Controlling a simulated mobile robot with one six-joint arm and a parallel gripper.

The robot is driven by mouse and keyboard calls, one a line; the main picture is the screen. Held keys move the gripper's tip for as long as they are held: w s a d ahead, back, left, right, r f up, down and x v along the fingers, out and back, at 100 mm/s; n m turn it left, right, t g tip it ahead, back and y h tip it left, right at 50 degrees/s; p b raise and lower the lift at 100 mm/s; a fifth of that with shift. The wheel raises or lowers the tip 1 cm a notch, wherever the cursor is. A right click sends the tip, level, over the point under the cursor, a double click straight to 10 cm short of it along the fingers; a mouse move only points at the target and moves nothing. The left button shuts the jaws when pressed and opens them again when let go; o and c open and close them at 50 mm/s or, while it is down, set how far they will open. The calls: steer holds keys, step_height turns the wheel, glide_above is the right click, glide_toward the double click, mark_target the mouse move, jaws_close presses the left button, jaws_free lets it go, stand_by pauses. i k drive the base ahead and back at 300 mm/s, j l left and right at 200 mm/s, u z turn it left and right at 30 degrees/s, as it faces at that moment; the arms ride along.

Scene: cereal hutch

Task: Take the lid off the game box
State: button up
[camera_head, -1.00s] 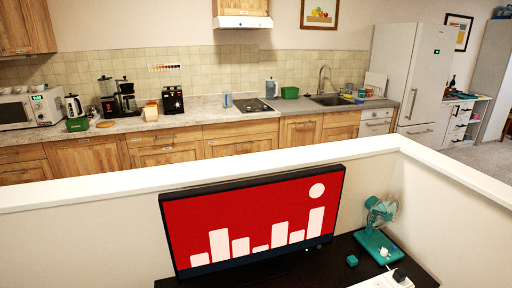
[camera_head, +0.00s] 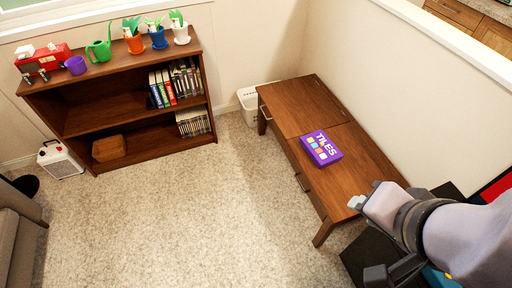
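The game box (camera_head: 321,148) is a purple box with white lettering that reads TILES and small coloured squares on top. It lies flat on a low brown wooden table (camera_head: 375,165) against the half wall. Its lid looks closed. My arm comes in from the lower right, and what looks like my gripper (camera_head: 364,198) is at its end, near the table's front right corner. It is apart from the box, which is further back and to the left. Its fingers do not show clearly enough to tell whether they are open.
A white heater-like box (camera_head: 60,160) is at far left. The carpet (camera_head: 200,220) in front is clear.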

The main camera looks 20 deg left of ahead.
mark_target(322, 148)
steer(key=u, duration=0.2)
steer(key=i+j, duration=0.3)
steer(key=i, duration=0.2)
steer(key=i+j+z, duration=0.1)
steer(key=i+j, duration=0.2)
steer(key=i, duration=0.25)
steer(key=i+j+z, duration=0.1)
steer(key=i+j, duration=0.2)
steer(key=i, duration=0.2)
